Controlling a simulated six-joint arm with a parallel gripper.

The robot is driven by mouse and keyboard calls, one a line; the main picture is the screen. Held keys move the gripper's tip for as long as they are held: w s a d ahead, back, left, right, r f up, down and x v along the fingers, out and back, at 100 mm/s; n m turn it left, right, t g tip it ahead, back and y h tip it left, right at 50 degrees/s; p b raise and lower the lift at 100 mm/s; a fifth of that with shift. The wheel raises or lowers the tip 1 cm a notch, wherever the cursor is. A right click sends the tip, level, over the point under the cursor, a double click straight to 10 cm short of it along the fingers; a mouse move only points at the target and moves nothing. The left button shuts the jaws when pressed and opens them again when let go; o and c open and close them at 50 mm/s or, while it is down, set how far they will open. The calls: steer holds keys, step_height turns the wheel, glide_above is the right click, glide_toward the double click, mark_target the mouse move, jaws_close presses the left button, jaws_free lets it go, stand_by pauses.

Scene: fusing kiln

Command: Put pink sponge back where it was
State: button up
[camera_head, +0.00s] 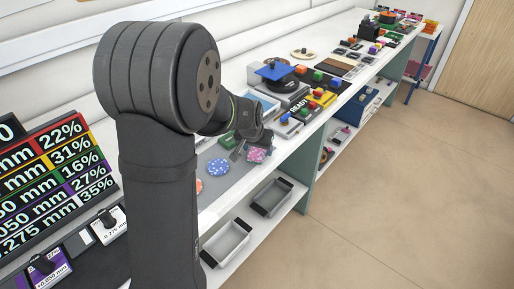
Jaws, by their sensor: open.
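A pink, speckled, scalloped piece (257,155), which looks like the pink sponge, lies on the bench near its front edge. My gripper (243,151) is low over the bench, right at the pink piece's left side. Its fingers are small and partly hidden by the arm, and they are open. I cannot tell whether they touch the pink piece. A blue piece of similar shape (218,167) and an orange-red one (198,187) lie to the left on a grey strip.
My arm hides much of the left bench. Two grey trays with black ends (271,197) (227,242) sit on the shelf below. A sign with percentages (55,170) stands at left. Colored blocks and a blue-topped device (274,71) crowd the bench farther back. The floor at right is clear.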

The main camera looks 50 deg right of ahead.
mark_target(257, 150)
steer(key=v, duration=1.2)
steer(key=x, duration=1.2)
steer(key=shift+d+r, duration=0.1)
steer(key=shift+r, duration=1.45)
